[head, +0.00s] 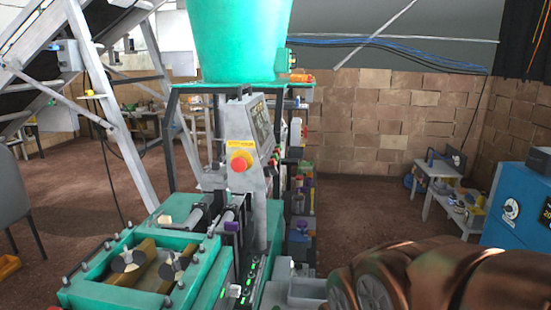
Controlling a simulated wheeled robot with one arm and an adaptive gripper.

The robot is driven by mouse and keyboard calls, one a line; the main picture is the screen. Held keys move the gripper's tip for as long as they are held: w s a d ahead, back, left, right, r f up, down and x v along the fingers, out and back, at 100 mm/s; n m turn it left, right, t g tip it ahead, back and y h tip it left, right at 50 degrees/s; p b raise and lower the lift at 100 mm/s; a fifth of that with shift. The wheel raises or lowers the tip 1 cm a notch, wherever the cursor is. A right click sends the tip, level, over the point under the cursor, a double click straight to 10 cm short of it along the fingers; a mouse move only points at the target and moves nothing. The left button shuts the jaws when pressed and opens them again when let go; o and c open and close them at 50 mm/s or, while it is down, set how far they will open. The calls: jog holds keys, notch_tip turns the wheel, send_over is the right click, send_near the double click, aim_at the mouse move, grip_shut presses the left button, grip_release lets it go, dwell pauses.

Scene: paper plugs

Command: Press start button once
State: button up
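A grey control box (241,135) stands upright on the green machine, with its panel face (262,125) turned to the right and seen at a steep angle. A red mushroom button (240,162) on a yellow plate sits on the side of the box towards me. Small buttons (273,160) show along the lower panel face, too small and slanted to tell which is the start button. My gripper is not in view.
The green machine (188,221) has a green hopper (236,40) above and a sloping conveyor (35,52) at left. A blue cabinet (515,205) and small white table (440,182) stand at right. Brown floor (350,225) is open between machine and table.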

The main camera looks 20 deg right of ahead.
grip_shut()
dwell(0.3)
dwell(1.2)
